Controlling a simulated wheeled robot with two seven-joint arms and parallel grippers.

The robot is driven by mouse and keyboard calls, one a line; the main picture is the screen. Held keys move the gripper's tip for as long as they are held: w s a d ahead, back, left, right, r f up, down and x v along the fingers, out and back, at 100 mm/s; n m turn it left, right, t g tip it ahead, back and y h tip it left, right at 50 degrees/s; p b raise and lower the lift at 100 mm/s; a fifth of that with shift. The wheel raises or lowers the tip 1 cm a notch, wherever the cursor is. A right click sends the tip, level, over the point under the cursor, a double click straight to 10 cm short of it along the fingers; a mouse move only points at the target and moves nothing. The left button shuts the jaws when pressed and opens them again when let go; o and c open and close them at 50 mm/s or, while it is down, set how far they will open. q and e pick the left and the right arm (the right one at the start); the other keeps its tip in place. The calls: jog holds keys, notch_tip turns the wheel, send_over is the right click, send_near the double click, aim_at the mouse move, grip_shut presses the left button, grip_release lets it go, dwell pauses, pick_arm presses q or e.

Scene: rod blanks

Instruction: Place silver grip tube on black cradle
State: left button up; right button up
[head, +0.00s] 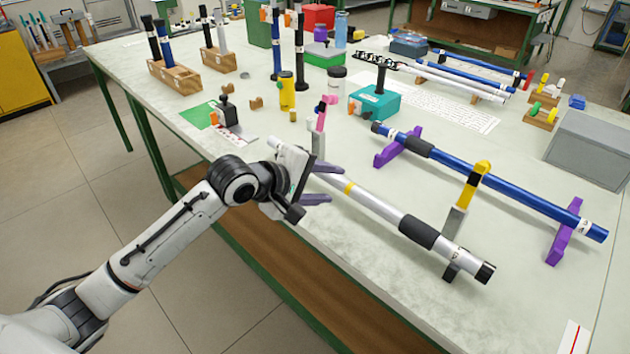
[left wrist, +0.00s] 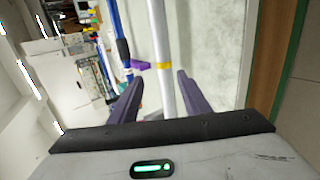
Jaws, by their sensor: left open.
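The silver grip tube (head: 385,209) has a yellow band, a black grip sleeve and a black end. It lies along the table's front side, and its far left part is partly hidden by my gripper. A black cradle (head: 451,271) shows under its right end; whether the tube is seated in it is hard to tell. My left gripper (head: 325,183) is open, its purple fingers apart at the tube's left part. In the left wrist view the tube (left wrist: 158,35) runs between the fingers (left wrist: 158,92), with gaps on both sides. My right gripper is not in view.
A blue tube (head: 490,187) rests on purple cradles (head: 402,148) behind. A yellow-topped upright piece (head: 472,186) and a pink-topped one (head: 319,122) stand close to the silver tube. A teal box (head: 374,104) and a grey box (head: 590,148) stand farther back.

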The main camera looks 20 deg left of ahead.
pick_arm(q)
jog(key=shift+v, duration=2.25)
